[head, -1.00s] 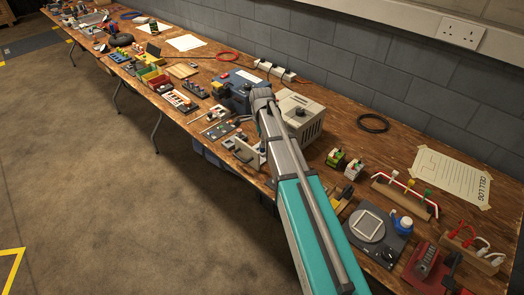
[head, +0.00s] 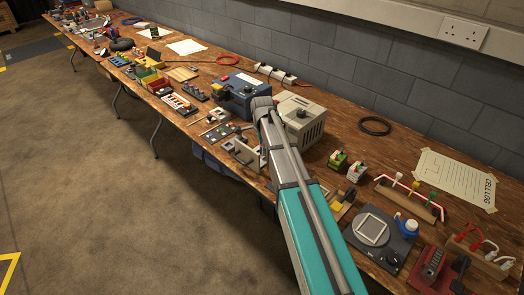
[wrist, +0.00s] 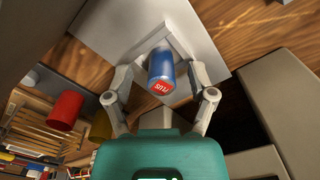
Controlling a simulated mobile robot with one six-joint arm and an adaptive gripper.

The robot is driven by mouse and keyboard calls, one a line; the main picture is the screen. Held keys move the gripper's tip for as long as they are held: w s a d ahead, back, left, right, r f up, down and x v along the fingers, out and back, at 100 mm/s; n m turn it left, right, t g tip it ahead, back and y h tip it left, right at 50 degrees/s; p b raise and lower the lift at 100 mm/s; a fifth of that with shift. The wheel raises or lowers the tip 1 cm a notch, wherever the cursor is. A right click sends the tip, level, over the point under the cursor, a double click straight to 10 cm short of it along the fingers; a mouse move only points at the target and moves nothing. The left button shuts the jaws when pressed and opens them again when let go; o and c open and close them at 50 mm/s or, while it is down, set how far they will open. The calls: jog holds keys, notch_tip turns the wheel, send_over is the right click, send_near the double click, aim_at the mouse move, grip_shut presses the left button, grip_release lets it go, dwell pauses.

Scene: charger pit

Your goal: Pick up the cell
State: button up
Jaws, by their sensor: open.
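The cell is a blue cylinder (wrist: 161,66) with a red end marked PLUS, seen in the wrist view. It stands out from a light grey plate or holder (wrist: 104,28), its red end towards the camera. My gripper (wrist: 163,76) is open, one finger on each side of the cell. A gap shows between each finger and the cell in this view, and I cannot tell how far the fingertips reach along it. In the head view my arm hides the gripper, and I cannot make out the cell.
A red cylinder (wrist: 66,109) is left of the fingers in the wrist view. A blue box (head: 236,92) and a beige box (head: 298,118) stand by my arm on the crowded wooden bench. The bench behind the black cable coil (head: 376,126) is fairly clear.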

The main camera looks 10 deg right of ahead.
grip_shut()
jog(key=shift+r, duration=0.1)
dwell(0.5)
notch_tip(320, 180, up, 3)
jog(key=p, duration=0.2)
jog(key=shift+f+p, duration=0.2)
jog(key=shift+p, duration=0.2)
jog(key=s+d+r+p, duration=0.1)
jog(key=s+r+p, duration=0.9)
jog(key=s, duration=0.4)
jog(key=shift+d+r, duration=0.1)
dwell(0.3)
